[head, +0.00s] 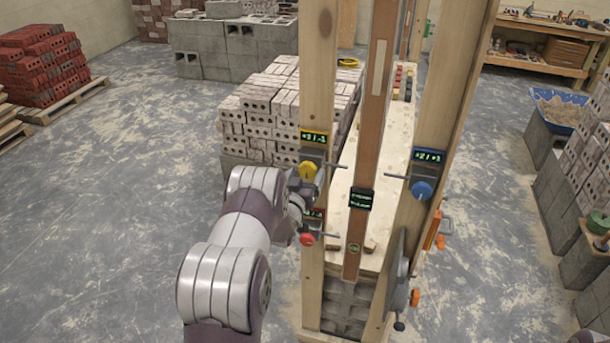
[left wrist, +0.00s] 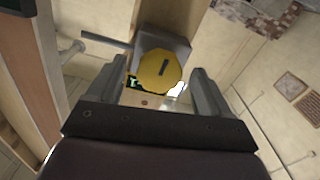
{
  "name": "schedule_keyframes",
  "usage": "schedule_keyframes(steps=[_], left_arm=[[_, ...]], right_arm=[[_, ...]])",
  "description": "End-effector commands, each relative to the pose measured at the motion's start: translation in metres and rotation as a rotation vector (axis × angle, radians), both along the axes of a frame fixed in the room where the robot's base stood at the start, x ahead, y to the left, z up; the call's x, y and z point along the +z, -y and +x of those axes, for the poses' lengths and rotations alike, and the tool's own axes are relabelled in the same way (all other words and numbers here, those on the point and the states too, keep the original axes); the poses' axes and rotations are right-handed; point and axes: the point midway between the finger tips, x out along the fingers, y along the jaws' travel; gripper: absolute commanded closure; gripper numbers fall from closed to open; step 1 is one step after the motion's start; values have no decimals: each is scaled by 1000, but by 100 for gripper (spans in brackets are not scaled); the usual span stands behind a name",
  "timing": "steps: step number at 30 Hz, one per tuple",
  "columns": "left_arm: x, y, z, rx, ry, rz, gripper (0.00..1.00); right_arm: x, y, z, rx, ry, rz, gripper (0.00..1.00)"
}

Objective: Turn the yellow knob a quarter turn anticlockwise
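The yellow knob (head: 307,169) sits on a grey box with a small green-lit display, on the left wooden post. In the left wrist view the yellow knob (left wrist: 157,71) is a round disc with a short dark mark, slightly slanted. My left gripper (head: 305,193) is close to the knob, partly hidden by my own arm in the head view. In the left wrist view the left gripper (left wrist: 160,80) is open, with one finger on each side of the knob. Gaps show between fingers and knob. My right gripper is not in view.
A red knob (head: 306,239) is lower on the same post, close to my left arm. A blue knob (head: 422,190) is on the right post. A brown wooden bar (head: 368,130) stands between the posts. Stacked bricks (head: 265,115) lie behind.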

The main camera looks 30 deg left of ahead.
Motion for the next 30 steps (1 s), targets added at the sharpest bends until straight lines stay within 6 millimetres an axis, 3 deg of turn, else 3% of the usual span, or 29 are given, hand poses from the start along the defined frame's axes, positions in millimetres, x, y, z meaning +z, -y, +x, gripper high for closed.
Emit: schedule_keyframes(steps=[1, 5, 17, 30], left_arm=[[0, 0, 0, 0, 0, 0, 36], [0, 0, 0, 0, 0, 0, 76], [-3, 0, -1, 0, 15, -62, 76], [-5, 1, 0, 0, 100, -411, 76]], right_arm=[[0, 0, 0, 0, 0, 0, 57], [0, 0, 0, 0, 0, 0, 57], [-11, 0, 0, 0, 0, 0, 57], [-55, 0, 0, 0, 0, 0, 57]])
